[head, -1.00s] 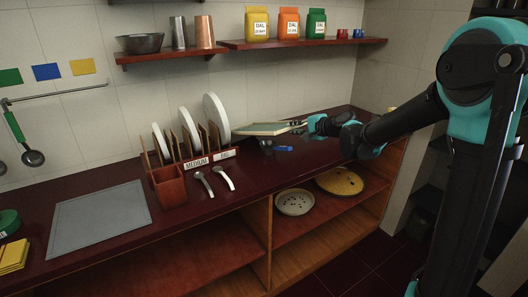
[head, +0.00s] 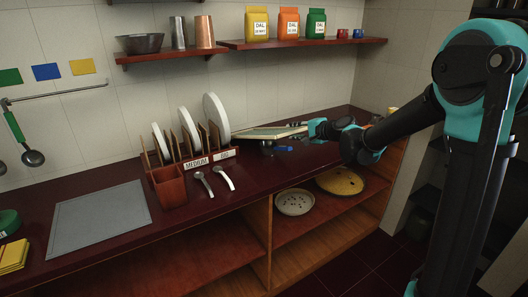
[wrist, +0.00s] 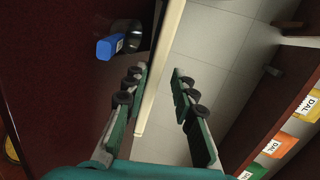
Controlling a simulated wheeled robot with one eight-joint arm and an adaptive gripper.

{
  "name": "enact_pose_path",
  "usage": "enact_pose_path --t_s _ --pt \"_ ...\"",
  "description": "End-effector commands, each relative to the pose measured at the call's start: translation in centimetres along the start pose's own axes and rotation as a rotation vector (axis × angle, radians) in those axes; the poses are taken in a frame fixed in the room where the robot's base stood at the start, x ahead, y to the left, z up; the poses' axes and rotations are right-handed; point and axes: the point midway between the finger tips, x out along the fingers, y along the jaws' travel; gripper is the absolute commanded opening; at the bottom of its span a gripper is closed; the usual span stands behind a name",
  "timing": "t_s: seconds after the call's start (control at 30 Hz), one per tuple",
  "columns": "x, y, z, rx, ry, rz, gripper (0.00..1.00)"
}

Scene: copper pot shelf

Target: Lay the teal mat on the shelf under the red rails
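A thin flat panel (head: 270,132) with a greenish face and cream edges shows above the counter in the head view. It is the only teal-like mat I see, but I cannot be sure it is the teal mat. It is slightly tilted. My gripper (head: 308,126) is at its right end. In the wrist view the panel's cream edge (wrist: 168,45) runs between the two fingers of my gripper (wrist: 160,70). The left finger is close against it, and a narrow gap shows by the right finger. I can make out no distinct red rails.
A dark round item with a blue part (head: 285,149) lies under the panel. A plate rack (head: 198,160) stands left of it. A grey sheet (head: 98,217) lies on the counter. The lower shelf (head: 325,215) holds two round plates. Wall shelves (head: 300,43) hold packets, cups and a bowl.

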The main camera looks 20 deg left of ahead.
Motion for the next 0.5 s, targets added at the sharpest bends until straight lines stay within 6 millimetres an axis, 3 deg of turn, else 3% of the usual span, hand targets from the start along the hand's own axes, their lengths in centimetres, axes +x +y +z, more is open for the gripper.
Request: enact_pose_path --t_s 0.5 --pt "-5.6 0.0 -0.1 0.001 0.002 0.0 0.26"
